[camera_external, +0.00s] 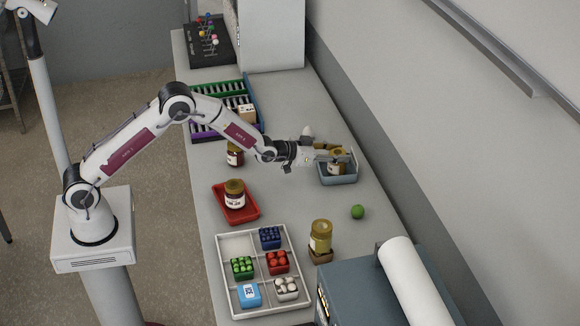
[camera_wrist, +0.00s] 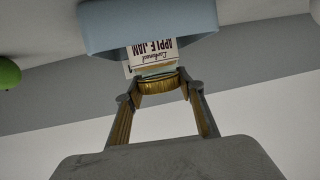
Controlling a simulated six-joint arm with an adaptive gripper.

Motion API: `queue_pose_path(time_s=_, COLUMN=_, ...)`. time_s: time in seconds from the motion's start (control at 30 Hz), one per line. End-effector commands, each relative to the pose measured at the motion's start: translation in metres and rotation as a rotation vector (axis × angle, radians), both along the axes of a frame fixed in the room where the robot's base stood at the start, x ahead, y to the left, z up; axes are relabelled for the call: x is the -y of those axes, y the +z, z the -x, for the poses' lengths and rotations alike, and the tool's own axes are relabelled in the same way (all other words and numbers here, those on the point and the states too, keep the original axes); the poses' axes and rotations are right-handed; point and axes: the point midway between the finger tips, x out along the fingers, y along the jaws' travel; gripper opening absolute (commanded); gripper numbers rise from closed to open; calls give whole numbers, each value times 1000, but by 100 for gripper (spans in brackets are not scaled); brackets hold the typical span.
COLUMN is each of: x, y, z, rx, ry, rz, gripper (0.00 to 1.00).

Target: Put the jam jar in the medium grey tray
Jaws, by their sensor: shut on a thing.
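The jam jar (camera_external: 337,168) has a gold lid and a pale label reading "Apple Jam" in the wrist view (camera_wrist: 152,55). My gripper (camera_external: 333,154) is shut on it near the lid, and its two fingers also flank the gold lid in the wrist view (camera_wrist: 158,88). The blue-grey tray (camera_external: 340,181) lies at the right side of the bench, and its wall shows in the wrist view (camera_wrist: 105,22). The jar is over or inside this tray. I cannot tell whether it touches the tray floor.
Another jar (camera_external: 234,195) sits in a red tray (camera_external: 250,213). A dark jar (camera_external: 235,155) stands behind it, and a further jar (camera_external: 320,233) stands at the right front. A green ball (camera_external: 358,212) lies near the blue-grey tray. A white divided tray (camera_external: 224,268) holds several small boxes.

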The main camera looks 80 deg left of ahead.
Motion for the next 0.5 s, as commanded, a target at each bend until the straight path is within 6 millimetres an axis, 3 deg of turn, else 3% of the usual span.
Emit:
queue_pose_path(time_s=0.23, x=0, y=-1, z=0, rx=3, ry=0, rz=0, gripper=6)
queue_pose_path(time_s=0.27, x=0, y=-3, z=0, rx=0, ry=0, rz=0, gripper=40)
queue_pose_path(time_s=0.3, x=0, y=-3, z=0, rx=0, ry=0, rz=0, gripper=51)
queue_pose_path(time_s=0.33, x=0, y=-3, z=0, rx=0, ry=0, rz=0, gripper=55)
queue_pose_path(time_s=0.5, x=0, y=-3, z=0, rx=0, ry=0, rz=0, gripper=55)
